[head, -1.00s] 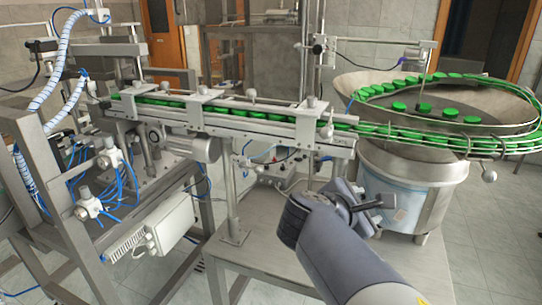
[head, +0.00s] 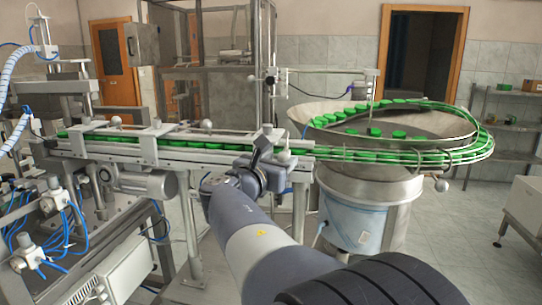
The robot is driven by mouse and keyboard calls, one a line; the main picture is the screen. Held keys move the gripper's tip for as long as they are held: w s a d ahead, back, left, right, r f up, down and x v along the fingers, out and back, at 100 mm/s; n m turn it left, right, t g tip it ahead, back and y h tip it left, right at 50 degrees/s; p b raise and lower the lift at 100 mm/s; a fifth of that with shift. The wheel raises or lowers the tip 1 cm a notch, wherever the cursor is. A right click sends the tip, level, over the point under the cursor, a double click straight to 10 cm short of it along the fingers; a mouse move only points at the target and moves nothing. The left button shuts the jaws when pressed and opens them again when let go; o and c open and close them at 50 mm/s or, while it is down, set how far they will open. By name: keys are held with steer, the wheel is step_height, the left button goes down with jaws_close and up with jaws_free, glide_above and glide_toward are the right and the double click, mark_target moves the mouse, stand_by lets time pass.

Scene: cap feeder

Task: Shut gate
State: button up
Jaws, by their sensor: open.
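My gripper (head: 268,148) is raised in front of the right end of the cap chute (head: 180,142), and its dark fingers overlap the chute in the picture. It looks empty and open; I cannot tell whether it touches anything. A small round knob (head: 284,155) shows just right of the fingers, at the junction of chute and curved rail. The gate itself I cannot make out; my gripper and wrist hide part of that junction. Green caps fill the chute in a row.
The curved wire rail (head: 400,158) carries green caps from the steel bowl feeder (head: 355,190) on the right. A clamp post (head: 271,75) rises behind my gripper. A frame with blue hoses (head: 60,205) stands at the left. A shelf (head: 510,125) stands far right.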

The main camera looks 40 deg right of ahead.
steer(key=shift+x, duration=1.3)
steer(key=shift+c, duration=0.3)
jaws_close()
